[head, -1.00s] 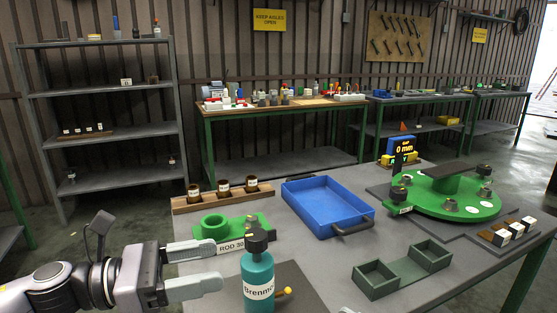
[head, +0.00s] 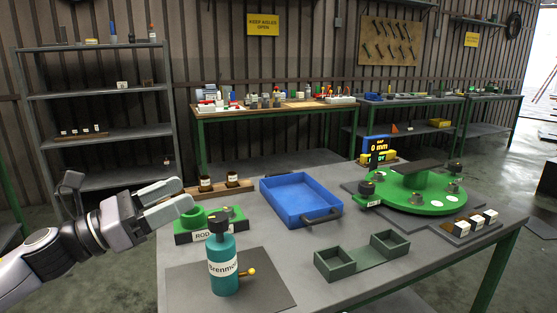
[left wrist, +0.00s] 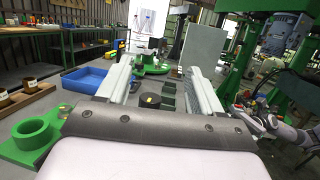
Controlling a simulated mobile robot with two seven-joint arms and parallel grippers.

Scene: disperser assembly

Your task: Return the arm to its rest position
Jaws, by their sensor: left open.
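My left gripper (head: 174,201) is in the head view at the left, above the table's left edge. Its two pale fingers are apart with nothing between them. It is near the green ring holder (head: 193,217) labelled ROD and hides part of the wooden rack (head: 246,184) behind. In the left wrist view, the open fingers (left wrist: 158,80) point out over the table, with the black cap of the bottle (left wrist: 150,100) showing beyond and between them. The teal bottle (head: 223,266) stands upright on a dark mat, apart from the gripper. My right gripper does not show in the head view.
A blue tray (head: 322,219) lies mid-table. A dark green two-compartment holder (head: 362,259) is at the front. A round green fixture (head: 420,199) stands at the right, beside a small block rack (head: 472,224). Shelves (head: 100,132) stand at the back left.

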